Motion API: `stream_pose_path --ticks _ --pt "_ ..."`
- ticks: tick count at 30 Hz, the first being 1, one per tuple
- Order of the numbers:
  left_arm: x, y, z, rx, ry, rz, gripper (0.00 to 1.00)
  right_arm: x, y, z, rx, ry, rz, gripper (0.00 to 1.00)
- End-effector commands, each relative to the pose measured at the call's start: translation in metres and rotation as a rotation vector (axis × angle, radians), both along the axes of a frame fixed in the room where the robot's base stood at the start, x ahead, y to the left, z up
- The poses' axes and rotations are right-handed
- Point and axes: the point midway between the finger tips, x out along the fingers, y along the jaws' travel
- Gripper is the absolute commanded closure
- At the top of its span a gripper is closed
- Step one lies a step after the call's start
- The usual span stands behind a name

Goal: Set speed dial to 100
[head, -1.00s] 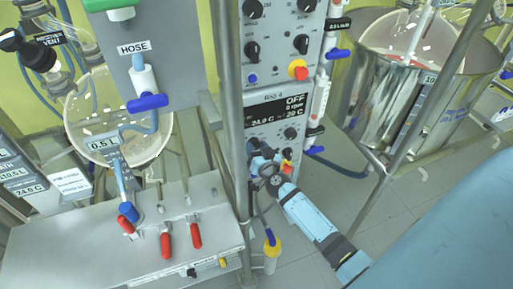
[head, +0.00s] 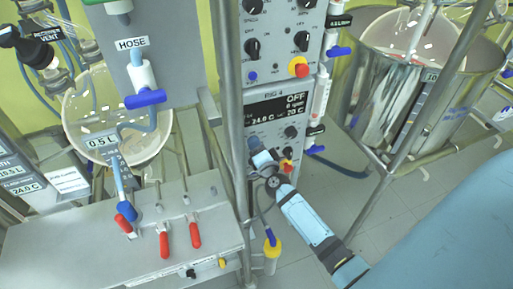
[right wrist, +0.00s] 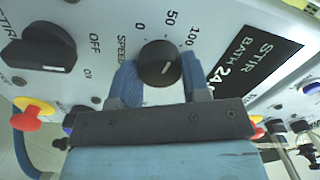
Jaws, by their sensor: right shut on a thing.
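The speed dial (right wrist: 160,63) is a round black knob on a light panel, with marks 0, 50 and 100 around it. My right gripper (right wrist: 160,75) is shut on it, one finger on each side. A short white line shows on the knob's face; which mark it stands for is hard to tell. In the head view my right gripper (head: 262,157) reaches the lower panel (head: 257,92) and hides the dial. The panel's black display (head: 280,108) reads OFF, 0 rpm, 24.0 C and 20 C. My left gripper is out of view.
A black stir switch (right wrist: 42,48) and a red-and-yellow button (right wrist: 32,113) sit left of the dial. A metal post (head: 232,110) stands just left of the panel. A valve bench (head: 90,250) with red levers is at lower left. A steel vessel (head: 400,85) stands right.

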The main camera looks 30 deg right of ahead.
Motion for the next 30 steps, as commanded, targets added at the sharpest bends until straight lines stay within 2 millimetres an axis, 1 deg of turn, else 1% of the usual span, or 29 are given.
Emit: stream_pose_path --ticks 9,15,22,30 --pt "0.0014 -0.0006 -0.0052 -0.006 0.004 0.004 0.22 -0.0001 0.0010 -0.0021 0.285 -0.066 0.001 0.81" --pt "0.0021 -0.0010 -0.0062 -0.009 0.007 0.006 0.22 -0.0001 0.0011 -0.0018 0.429 -0.102 0.000 0.81" --pt "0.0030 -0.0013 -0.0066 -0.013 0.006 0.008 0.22 -0.0001 0.0011 -0.0014 0.539 -0.128 0.000 0.81" --pt "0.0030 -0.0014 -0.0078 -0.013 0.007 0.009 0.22 -0.0001 0.0012 -0.0011 0.593 -0.141 0.000 0.81"
